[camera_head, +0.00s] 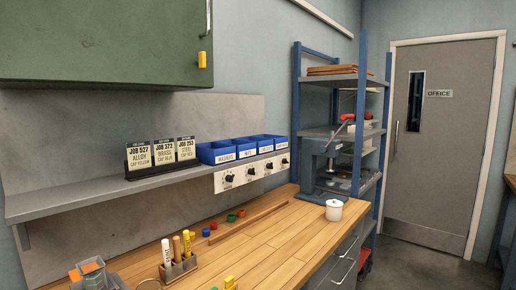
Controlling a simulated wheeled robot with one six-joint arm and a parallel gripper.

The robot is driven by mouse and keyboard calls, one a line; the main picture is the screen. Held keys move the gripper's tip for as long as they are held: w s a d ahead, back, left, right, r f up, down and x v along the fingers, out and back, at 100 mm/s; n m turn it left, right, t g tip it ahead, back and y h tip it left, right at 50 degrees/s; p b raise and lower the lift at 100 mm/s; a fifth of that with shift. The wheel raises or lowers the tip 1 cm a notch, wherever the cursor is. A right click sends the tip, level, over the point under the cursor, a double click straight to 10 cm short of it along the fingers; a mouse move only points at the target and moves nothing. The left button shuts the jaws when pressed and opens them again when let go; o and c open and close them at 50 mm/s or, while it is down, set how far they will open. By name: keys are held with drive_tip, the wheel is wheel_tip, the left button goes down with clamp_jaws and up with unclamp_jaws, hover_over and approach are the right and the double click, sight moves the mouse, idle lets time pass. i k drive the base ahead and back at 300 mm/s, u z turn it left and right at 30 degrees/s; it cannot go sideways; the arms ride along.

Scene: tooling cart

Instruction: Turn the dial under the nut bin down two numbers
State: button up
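A row of blue bins (205,153) sits on the right part of the grey shelf. The second bin from the left (249,153) has a small label that seems to read NUTS; the first looks like WASHERS, and the others are too small to read. Below the bins is a pale panel (240,181) with several black dials. The dial under the second bin (251,171) is a dark knob on a white plate; its numbers and pointer setting are too small to read. I see no part that I can tell is my gripper.
Job cards (163,152) stand left of the bins on the shelf (80,190). The wooden bench (240,240) holds a marker rack (179,268), coloured caps, a wooden strip, a white cup (334,209) and a grey-orange device (90,273). A green cabinet (110,40) hangs above.

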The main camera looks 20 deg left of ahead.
sight(250, 172)
drive_tip(key=u, duration=0.1)
drive_tip(key=i, duration=0.7)
drive_tip(key=u, duration=0.75)
drive_tip(key=i, duration=0.6)
drive_tip(key=u, duration=0.55)
